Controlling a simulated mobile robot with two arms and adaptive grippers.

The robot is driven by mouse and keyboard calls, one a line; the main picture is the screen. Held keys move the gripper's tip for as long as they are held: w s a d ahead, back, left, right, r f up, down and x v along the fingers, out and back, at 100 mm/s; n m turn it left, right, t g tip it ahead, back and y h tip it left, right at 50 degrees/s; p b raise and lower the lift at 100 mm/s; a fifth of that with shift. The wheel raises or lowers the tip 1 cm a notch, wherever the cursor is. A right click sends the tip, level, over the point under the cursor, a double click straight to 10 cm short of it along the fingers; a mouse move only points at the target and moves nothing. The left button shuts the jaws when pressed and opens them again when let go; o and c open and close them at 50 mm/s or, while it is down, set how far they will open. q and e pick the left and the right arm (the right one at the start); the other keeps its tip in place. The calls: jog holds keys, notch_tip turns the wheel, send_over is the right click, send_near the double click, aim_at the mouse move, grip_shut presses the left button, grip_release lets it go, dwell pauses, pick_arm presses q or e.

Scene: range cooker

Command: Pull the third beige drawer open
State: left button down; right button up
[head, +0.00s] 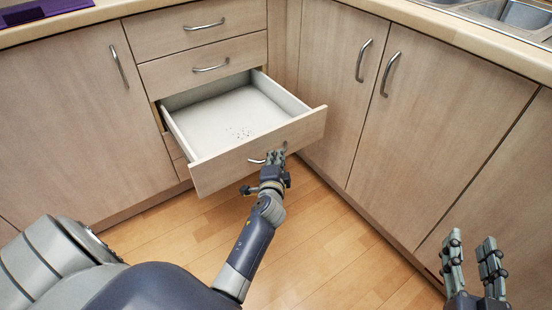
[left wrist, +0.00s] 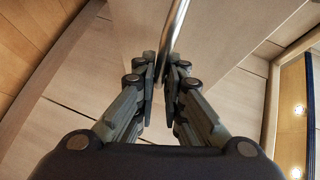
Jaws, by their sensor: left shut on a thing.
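The third beige drawer (head: 262,150) stands pulled well out of the cabinet in the head view, its pale inside showing with a few dark specks on the bottom. Its curved metal handle (head: 256,161) is on the front panel, partly hidden by my left gripper (head: 277,158). In the left wrist view, the handle (left wrist: 178,30) runs down between the fingers of my left gripper (left wrist: 161,78), which is shut on it. My right gripper (head: 472,262) is at the lower right of the head view, fingers apart and empty, away from the drawer.
Two shut drawers (head: 195,27) with metal handles are above the open one. Cabinet doors stand at left (head: 75,120) and right (head: 405,120); the right-hand run is close beside the drawer front. The wooden floor (head: 320,235) is clear. A sink (head: 510,14) is at the upper right.

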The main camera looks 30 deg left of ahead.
pick_arm(q)
jog(key=c, duration=1.7)
grip_release()
jog(key=shift+o, duration=0.2)
jog(key=v, duration=0.7)
jog(key=shift+s, duration=0.2)
jog(key=shift+d, duration=0.1)
